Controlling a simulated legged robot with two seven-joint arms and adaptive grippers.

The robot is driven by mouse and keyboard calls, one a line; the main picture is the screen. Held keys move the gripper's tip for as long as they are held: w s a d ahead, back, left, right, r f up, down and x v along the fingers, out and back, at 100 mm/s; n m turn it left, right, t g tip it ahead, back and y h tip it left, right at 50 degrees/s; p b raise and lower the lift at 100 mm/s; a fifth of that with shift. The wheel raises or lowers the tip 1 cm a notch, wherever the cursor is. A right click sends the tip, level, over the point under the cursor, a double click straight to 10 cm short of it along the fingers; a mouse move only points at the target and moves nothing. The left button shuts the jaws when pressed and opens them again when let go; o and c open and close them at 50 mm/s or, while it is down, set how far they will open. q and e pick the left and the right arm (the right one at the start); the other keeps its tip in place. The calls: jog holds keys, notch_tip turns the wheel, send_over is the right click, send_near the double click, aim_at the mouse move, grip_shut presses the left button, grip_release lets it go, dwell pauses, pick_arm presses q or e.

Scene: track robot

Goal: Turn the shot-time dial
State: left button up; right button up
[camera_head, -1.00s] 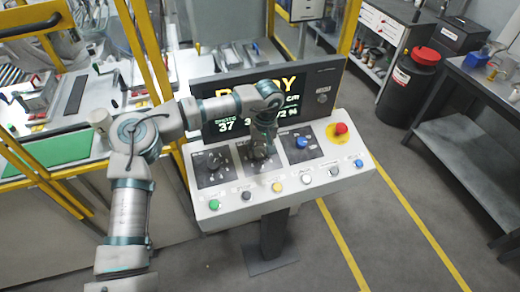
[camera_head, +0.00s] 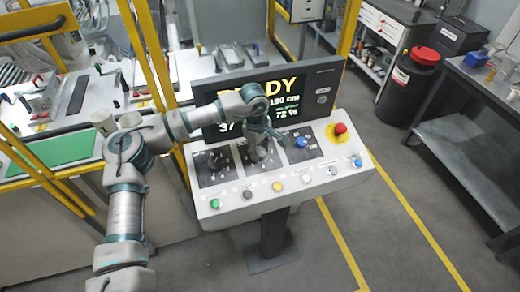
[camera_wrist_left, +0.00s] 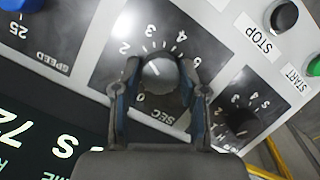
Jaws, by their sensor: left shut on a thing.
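The shot-time dial (camera_wrist_left: 160,75) is a round grey knob on a black plate marked "SEC", with a scale of numbers around it. My left gripper (camera_wrist_left: 160,68) has its two dark fingers on either side of the knob and is shut on it. My right gripper is not in view.
A blue knob (camera_head: 302,142) and a red mushroom button (camera_head: 340,128) are right of the dial. Another dial (camera_head: 217,162) is to its left. Several coloured buttons line the front edge. A display (camera_head: 290,88) stands behind, partly hidden by my arm.

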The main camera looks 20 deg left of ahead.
pick_arm(q)
jog(key=n, duration=0.2)
jog(key=shift+f+n+t+b, duration=0.15)
jog(key=shift+n+t+b, duration=0.15)
jog(key=shift+n+t, duration=0.1)
jog(key=n+t+b, duration=0.1)
jog(key=n, duration=0.3)
jog(key=shift+h, duration=0.3)
jog(key=n+t+b, duration=0.1)
jog(key=n, duration=0.2)
jog(key=shift+n, duration=0.4)
jog(key=shift+a+r+n+t+b, duration=0.15)
jog(key=shift+n+b, duration=0.2)
jog(key=shift+n, duration=0.45)
jog(key=shift+d+r+n+t+b, duration=0.15)
jog(key=shift+n+b, duration=0.15)
jog(key=shift+n, duration=0.5)
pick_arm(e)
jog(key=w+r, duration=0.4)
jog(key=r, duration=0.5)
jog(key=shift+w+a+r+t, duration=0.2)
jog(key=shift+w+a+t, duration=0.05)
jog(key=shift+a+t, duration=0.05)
pick_arm(q)
jog(key=shift+a, duration=0.1)
jog(key=o, duration=1.1)
jog(key=shift+o, duration=0.2)
jog(key=shift+f, duration=0.1)
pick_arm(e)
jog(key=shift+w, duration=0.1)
